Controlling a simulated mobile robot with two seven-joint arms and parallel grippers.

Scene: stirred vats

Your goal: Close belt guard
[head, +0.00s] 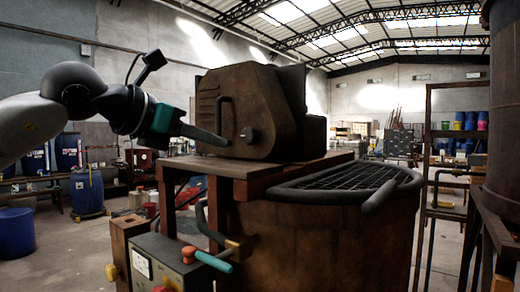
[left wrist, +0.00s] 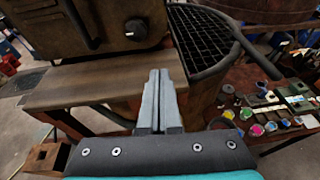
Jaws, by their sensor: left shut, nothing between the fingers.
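The belt guard (head: 265,95) is a rusty brown cover with a sloped top, standing on the bench beside the vat. It has a dark bar handle (head: 219,115) and a round black knob (head: 249,135). The left wrist view also shows the handle (left wrist: 78,22) and knob (left wrist: 136,29). I cannot tell whether the guard is fully shut. My left gripper (head: 226,142) is shut and empty, its fingertips in front of the guard below the handle in the head view. The left wrist view shows its fingers (left wrist: 158,75) together. My right gripper is not in view.
The bench top (head: 215,167) is bare at its front. The vat (head: 320,240) has a mesh grate (head: 345,182) with a thick dark rim. A control box (head: 160,265) and a teal-handled lever (head: 213,261) stand in front. A tall dark tank (head: 503,110) is at right.

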